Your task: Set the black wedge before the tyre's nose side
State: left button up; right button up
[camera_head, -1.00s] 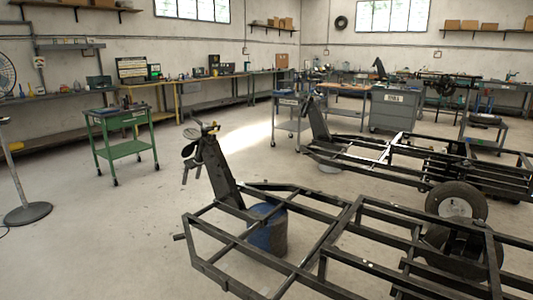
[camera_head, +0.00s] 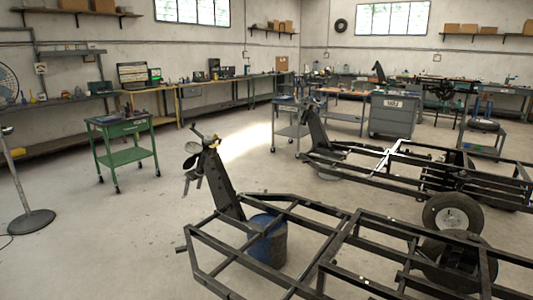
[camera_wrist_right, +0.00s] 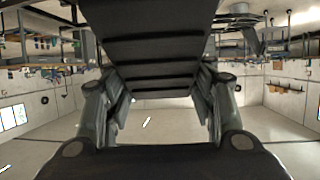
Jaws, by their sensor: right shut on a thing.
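In the right wrist view my right gripper (camera_wrist_right: 161,97) is shut on a black ridged block, which I take to be the black wedge (camera_wrist_right: 153,47). The wedge fills the upper middle, and its far end is out of frame. In the head view a tyre (camera_head: 436,218) with a pale hub stands at the right between two black frames. Another dark tyre (camera_head: 432,264) sits in the nearer frame, partly hidden by bars. I cannot tell which tyre the task means. Neither gripper shows in the head view, and my left gripper is in no view.
The near black frame (camera_head: 342,225) spans the front right, with a blue drum (camera_head: 268,244) under its raised end. The far frame (camera_head: 345,167) lies behind. A green cart (camera_head: 128,157) and a round-footed stand (camera_head: 31,221) are at left. The floor (camera_head: 110,245) between is clear.

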jog(key=w+r+n+y, duration=0.1)
jog(key=w+r+n+t+y, duration=0.1)
jog(key=w, duration=0.1)
jog(key=w+r+n+t+y, duration=0.1)
jog(key=r, duration=0.1)
jog(key=shift+w+d+n+y, duration=0.2)
jog(key=shift+d+n+y, duration=0.05)
jog(key=shift+n+y, duration=0.05)
notch_tip(320, 180, up, 8)
jog(key=w+a+n+t+y, duration=0.1)
jog(key=n+y, duration=0.3)
jog(key=y, duration=0.1)
jog(key=shift+w+a+n, duration=0.3)
jog(key=shift+w, duration=0.1)
